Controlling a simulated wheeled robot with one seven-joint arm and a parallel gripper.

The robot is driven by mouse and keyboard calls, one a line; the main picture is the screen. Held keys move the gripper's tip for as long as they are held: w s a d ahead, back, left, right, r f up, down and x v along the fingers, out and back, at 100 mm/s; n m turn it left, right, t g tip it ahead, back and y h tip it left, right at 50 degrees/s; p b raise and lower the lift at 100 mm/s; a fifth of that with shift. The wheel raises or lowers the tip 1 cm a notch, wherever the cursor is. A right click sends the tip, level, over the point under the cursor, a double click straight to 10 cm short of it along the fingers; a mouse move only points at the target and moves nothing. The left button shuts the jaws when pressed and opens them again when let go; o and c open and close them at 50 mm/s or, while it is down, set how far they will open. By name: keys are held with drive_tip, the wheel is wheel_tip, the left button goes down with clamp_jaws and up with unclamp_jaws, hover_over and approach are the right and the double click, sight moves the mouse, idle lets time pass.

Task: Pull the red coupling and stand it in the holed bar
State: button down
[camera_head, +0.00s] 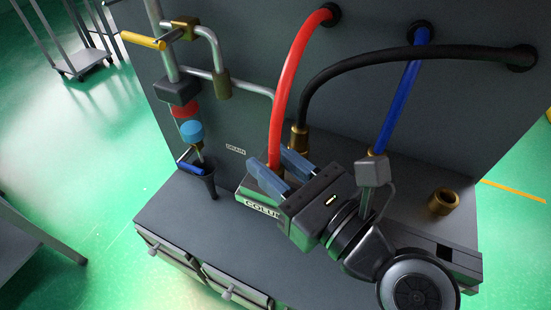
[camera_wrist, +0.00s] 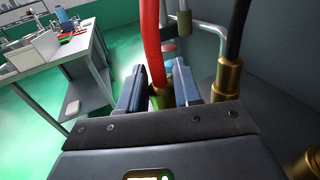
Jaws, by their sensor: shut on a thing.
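The red hose (camera_head: 292,70) curves down from the panel, and its lower end goes between my gripper's blue fingers (camera_head: 272,160). The wrist view shows the red hose (camera_wrist: 152,45) too, with a brass-coloured coupling (camera_wrist: 162,98) at its end. My gripper (camera_wrist: 159,85) is shut on this coupling, with one finger on each side. The fingers mostly hide the coupling in the head view. The coupling is over or at a block lettered "COLU…" (camera_head: 262,208); I cannot tell whether they touch. A dark bar (camera_head: 468,264), apparently the holed bar, is at the right, partly behind my arm.
A black hose ends in a brass fitting (camera_head: 299,139) close behind my gripper. An open brass socket (camera_head: 443,202) stands at the right. Valves and pipes (camera_head: 188,95) are at the left. The front-left bench top (camera_head: 185,225) is clear.

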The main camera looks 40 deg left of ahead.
drive_tip(key=c, duration=0.7)
unclamp_jaws()
drive_tip(key=shift+d, duration=0.1)
drive_tip(key=s+d, duration=0.1)
drive_tip(key=d, duration=0.6)
drive_tip(key=shift+s+d+b, duration=0.15)
drive_tip(key=shift+d+b, duration=0.1)
drive_tip(key=shift+b, duration=0.05)
